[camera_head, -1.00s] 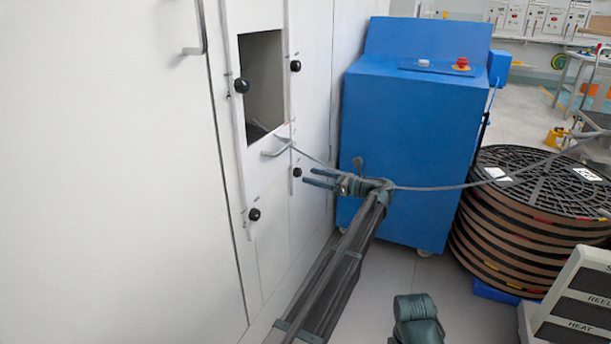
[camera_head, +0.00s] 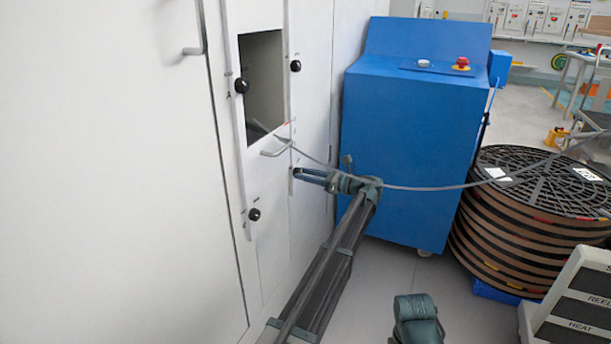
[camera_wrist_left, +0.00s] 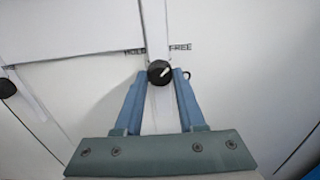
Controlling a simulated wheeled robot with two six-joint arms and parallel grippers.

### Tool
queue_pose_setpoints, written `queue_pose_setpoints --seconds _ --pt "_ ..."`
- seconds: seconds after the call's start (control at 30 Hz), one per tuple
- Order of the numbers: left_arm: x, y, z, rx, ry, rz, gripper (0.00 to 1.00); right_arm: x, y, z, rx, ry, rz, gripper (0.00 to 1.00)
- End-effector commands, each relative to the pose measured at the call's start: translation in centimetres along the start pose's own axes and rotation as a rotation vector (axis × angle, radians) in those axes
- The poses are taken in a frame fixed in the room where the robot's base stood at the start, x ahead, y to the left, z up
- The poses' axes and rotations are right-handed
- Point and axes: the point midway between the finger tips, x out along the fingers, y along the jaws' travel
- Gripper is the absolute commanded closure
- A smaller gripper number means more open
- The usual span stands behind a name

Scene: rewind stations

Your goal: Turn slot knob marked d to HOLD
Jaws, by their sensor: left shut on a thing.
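My left gripper (camera_head: 300,173) reaches the lower right knob of the white panel, which its fingers hide in the head view. In the left wrist view its blue fingers (camera_wrist_left: 159,80) are shut on that black round knob (camera_wrist_left: 159,72). The knob's pale pointer tilts up and right, toward the FREE label (camera_wrist_left: 180,48). The HOLD label (camera_wrist_left: 134,51) is at the upper left. I cannot read a letter d. Other black knobs are at the upper left (camera_head: 242,86), upper right (camera_head: 295,66) and lower left (camera_head: 254,214).
A grey strip (camera_head: 430,188) runs from the opening past my left wrist to the stacked reels (camera_head: 520,245). A blue cabinet (camera_head: 410,140) stands close behind the gripper.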

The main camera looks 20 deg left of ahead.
Motion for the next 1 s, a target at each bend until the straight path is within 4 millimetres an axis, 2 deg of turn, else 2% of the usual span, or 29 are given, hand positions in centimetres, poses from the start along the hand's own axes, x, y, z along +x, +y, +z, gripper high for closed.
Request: queue_pose_setpoints --seconds 0.47,1.0 --pt "0.00 0.02 0.00 -0.062 0.000 0.000 1.00 0.00 0.00 0.00 0.000 0.000 0.000 0.50" --pt "0.04 0.01 0.00 -0.523 0.000 0.000 1.00 0.00 0.00 0.00 0.000 0.000 0.000 0.50"
